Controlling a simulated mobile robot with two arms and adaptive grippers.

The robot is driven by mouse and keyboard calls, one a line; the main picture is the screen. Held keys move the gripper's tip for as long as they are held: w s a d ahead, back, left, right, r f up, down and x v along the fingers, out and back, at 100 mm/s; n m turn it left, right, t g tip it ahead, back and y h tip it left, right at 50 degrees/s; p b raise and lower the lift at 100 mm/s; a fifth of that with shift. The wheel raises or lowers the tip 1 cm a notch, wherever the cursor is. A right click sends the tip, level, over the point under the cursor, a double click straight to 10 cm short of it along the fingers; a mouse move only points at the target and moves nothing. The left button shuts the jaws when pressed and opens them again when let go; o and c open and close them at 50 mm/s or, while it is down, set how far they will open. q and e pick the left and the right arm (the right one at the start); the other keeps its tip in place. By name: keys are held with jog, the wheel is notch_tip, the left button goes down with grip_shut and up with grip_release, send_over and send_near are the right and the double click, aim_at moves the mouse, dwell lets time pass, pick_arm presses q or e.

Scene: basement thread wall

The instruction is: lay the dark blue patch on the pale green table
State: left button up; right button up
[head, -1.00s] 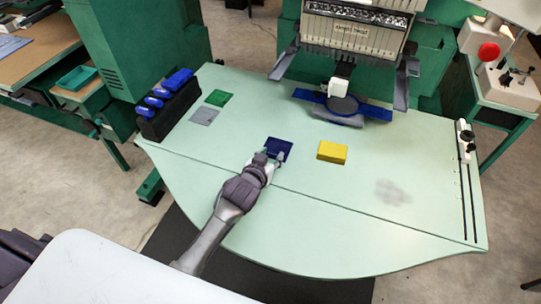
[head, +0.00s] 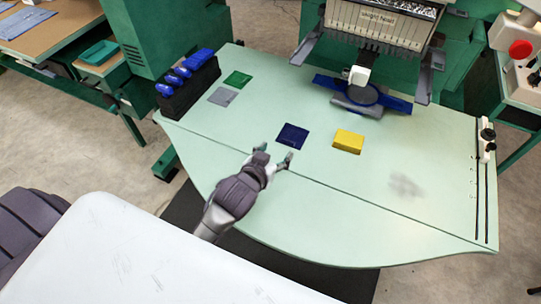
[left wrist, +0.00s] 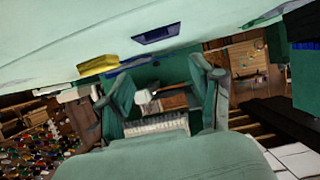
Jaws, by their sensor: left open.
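The dark blue patch (head: 292,136) lies flat on the pale green table (head: 330,212), left of the yellow block (head: 348,141). It also shows on the table in the left wrist view (left wrist: 157,35). My left gripper (head: 275,154) is open and empty, its fingertips spread just on the near side of the patch and apart from it in the picture. My right gripper is not in view.
A grey patch (head: 222,97) and a green patch (head: 238,79) lie at the left by a black holder (head: 190,92) with blue items. An embroidery machine (head: 378,30) stands at the back. A slotted rail (head: 482,190) runs along the right. The front table is clear.

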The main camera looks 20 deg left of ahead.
pick_arm(q)
jog(key=shift+v, duration=1.55)
